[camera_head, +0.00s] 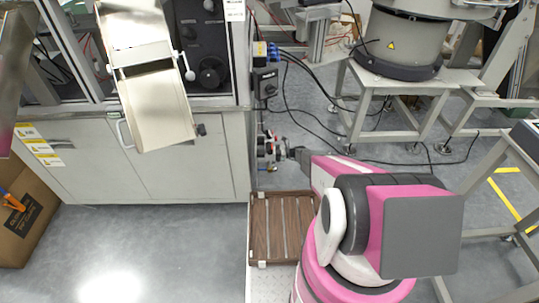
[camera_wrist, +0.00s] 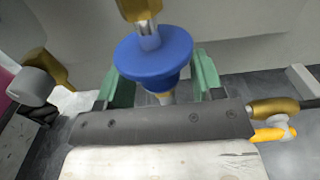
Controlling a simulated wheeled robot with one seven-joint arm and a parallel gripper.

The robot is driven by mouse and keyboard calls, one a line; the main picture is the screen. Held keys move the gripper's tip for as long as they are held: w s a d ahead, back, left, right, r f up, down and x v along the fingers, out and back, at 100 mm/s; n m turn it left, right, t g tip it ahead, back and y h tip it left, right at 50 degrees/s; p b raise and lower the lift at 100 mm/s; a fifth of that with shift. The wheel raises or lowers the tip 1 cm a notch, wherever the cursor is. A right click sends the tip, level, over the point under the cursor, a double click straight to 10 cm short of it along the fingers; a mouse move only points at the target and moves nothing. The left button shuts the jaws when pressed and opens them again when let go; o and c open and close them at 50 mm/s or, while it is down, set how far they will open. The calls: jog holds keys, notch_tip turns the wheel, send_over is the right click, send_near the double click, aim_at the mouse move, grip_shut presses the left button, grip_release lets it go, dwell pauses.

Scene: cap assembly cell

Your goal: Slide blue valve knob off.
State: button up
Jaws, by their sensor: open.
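The blue valve knob (camera_wrist: 152,58) is a round disc with a narrower collar, at the upper middle of the wrist view. A brass-coloured fitting (camera_wrist: 139,9) and a pale stem show at its top. My gripper (camera_wrist: 158,66) is open, with one green finger on each side of the knob. Gaps show between the knob and both fingers, and I cannot tell any contact. In the head view my gripper (camera_head: 275,148) is at the right side of the grey cabinet, beside small fittings; the knob cannot be made out there.
A brown slatted tray (camera_head: 284,226) lies below my gripper in the head view. The grey cabinet (camera_head: 180,160) stands to the left. A yellow fitting (camera_wrist: 272,134) is close to the right of my gripper in the wrist view. Loose black cables hang behind the arm.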

jog(key=d, duration=1)
jog(key=shift+d, duration=0.35)
